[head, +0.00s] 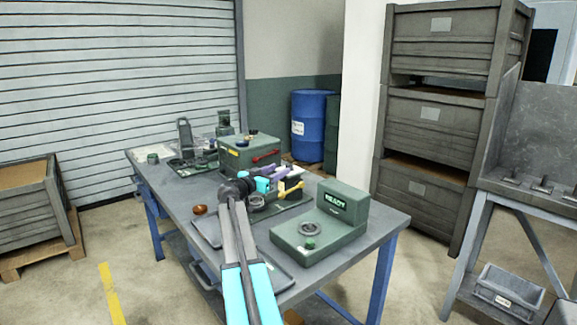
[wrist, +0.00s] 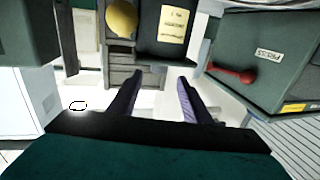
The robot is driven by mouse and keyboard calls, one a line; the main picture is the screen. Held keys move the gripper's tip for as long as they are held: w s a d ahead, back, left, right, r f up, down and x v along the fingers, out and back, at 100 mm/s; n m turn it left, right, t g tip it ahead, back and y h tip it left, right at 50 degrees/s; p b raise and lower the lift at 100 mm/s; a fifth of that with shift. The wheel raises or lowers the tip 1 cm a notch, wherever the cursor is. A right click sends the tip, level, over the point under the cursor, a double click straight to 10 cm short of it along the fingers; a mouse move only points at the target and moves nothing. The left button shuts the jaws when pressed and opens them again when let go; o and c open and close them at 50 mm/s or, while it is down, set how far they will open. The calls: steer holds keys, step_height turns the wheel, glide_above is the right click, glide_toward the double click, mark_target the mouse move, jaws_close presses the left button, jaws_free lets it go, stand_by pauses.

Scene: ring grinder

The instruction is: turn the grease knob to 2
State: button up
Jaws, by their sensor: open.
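I cannot make out a knob marked for grease or any number scale in either view. A small green knob (head: 309,243) sits on the front of the green machine with the READY display (head: 338,208). Small dark and yellow parts (head: 248,133) sit on top of the green press box (head: 235,157), too small to read. My gripper (head: 280,171) is over the middle of the table, in front of the press box. In the wrist view its two purple fingers (wrist: 159,78) are apart, with nothing between them.
The press box carries a red lever (wrist: 232,73) and a PRESS label. A yellow rounded part (wrist: 121,18) and a black labelled block (wrist: 165,30) lie beyond my fingertips.

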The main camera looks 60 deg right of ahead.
mark_target(289, 164)
steer(key=shift+s+d+p, duration=0.15)
steer(key=shift+d+p, duration=0.15)
steer(key=shift+d, duration=1.6)
steer(key=shift+s+d+p, duration=0.15)
steer(key=shift+d+p, duration=0.15)
steer(key=shift+d, duration=1.6)
